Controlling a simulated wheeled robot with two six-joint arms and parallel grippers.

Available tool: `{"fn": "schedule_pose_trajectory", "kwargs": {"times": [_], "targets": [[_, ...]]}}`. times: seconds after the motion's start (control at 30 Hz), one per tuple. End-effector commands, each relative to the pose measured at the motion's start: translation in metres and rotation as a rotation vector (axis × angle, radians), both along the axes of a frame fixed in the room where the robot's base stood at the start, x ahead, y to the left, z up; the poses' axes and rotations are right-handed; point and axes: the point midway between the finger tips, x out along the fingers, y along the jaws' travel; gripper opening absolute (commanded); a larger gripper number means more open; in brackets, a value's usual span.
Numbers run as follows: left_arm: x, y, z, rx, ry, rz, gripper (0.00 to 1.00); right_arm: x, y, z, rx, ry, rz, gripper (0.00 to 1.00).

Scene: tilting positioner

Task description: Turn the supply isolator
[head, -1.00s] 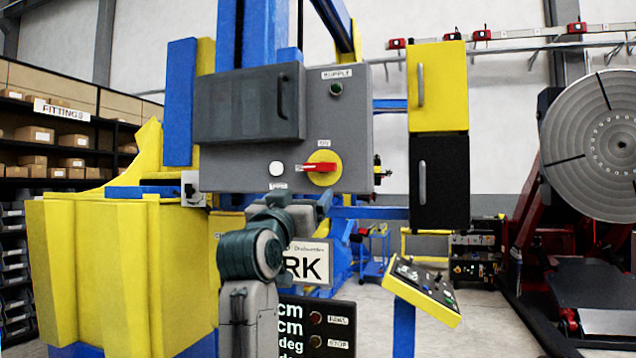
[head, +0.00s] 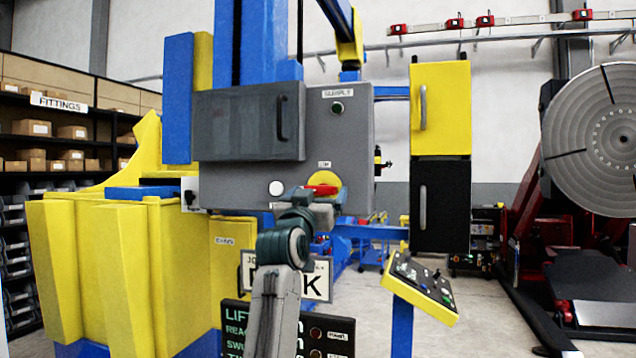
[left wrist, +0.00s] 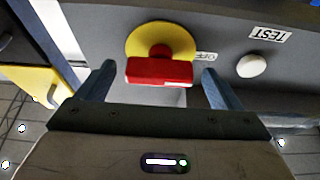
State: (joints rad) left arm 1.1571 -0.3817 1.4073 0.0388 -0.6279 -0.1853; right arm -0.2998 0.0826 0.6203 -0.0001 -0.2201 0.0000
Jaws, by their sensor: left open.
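The supply isolator is a red handle (head: 319,189) on a round yellow plate (head: 324,178), on the front of the grey supply panel (head: 355,150). In the head view the handle lies level, partly hidden by my gripper. My left gripper (head: 312,194) is open right at the handle. In the left wrist view the red handle (left wrist: 160,72) sits between the two spread fingers of the gripper (left wrist: 157,80), with gaps on both sides. I cannot tell whether anything touches. My right gripper is not in view.
A white button (head: 276,188), by a TEST label in the wrist view, sits left of the isolator. A dark indicator (head: 337,107) is above. A grey hinged box (head: 249,125) juts out at upper left. A yellow control desk (head: 422,287) stands at lower right.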

Motion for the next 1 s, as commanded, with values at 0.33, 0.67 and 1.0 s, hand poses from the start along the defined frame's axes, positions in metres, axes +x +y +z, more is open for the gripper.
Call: {"fn": "schedule_pose_trajectory", "kwargs": {"times": [0.33,0.67,1.0], "targets": [[0.006,-0.002,0.002,0.000,-0.001,0.000,0.87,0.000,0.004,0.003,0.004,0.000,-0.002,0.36],[0.006,-0.002,0.002,0.000,-0.001,0.000,0.43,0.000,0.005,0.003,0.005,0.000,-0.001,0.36],[0.006,-0.001,-0.001,0.060,-0.022,0.000,0.43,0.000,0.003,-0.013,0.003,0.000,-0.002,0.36]]}}
